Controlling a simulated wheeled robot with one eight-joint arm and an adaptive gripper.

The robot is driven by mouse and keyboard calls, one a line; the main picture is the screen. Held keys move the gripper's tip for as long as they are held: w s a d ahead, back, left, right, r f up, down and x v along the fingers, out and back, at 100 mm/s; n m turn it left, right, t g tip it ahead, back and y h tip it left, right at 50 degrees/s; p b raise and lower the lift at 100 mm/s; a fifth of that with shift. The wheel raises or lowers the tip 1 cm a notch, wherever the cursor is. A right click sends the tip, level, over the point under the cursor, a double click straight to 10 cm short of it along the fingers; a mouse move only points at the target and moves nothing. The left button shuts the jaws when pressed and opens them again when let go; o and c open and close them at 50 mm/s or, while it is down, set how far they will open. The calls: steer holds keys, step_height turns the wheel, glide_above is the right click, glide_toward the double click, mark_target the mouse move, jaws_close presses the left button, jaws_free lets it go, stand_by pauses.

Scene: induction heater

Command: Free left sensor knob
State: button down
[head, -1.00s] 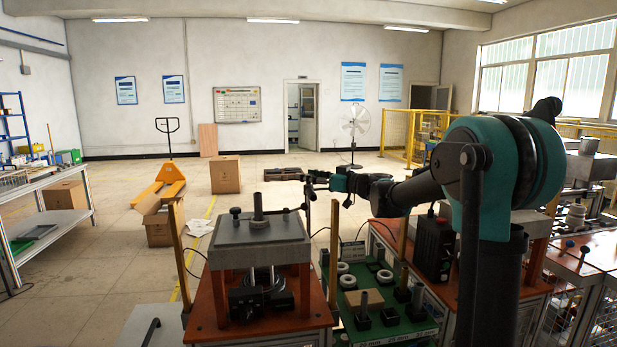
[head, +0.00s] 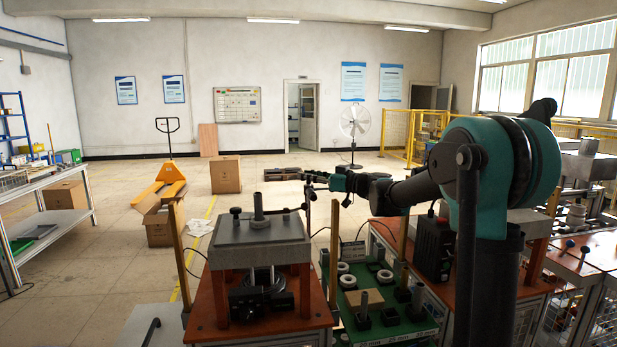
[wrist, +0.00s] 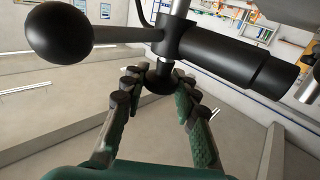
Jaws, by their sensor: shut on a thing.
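In the wrist view, a small black knob (wrist: 160,79) sits between my fingertips, under a dark metal clamp body with a black cylinder. My gripper (wrist: 160,88) is shut on this knob, its green-padded fingers on both sides. A larger black ball knob (wrist: 58,32) on a dark rod stands out at the upper left, apart from my fingers. In the head view, my gripper (head: 309,184) is at the right side of the heater's grey top block (head: 255,248). The held knob is too small there to make out clearly.
The heater stands on a red-brown bench (head: 215,318) with wooden posts. A green board (head: 395,327) with rings and pegs lies to the right, beside a black box (head: 433,248). The floor at the left is mostly open, with a yellow pallet jack (head: 168,183) and cardboard boxes.

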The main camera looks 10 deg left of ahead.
steer(key=shift+g, duration=0.3)
steer(key=n+g+y, duration=0.1)
steer(key=n+g, duration=0.2)
steer(key=g, duration=0.1)
steer(key=n+g+y, duration=0.1)
steer(key=n+g, duration=0.1)
steer(key=g, duration=0.2)
steer(key=shift+w+n, duration=0.1)
steer(key=shift+n, duration=0.3)
steer(key=n+g+h, duration=0.1)
steer(key=n+g, duration=0.1)
steer(key=g, duration=0.2)
steer(key=n+g+h, duration=0.1)
steer(key=n+g, duration=0.2)
steer(key=g, duration=0.1)
steer(key=shift+n+g, duration=0.3)
steer(key=c, duration=1.2)
jaws_free()
steer(key=shift+a, duration=0.1)
step_height(320, 180, up, 10)
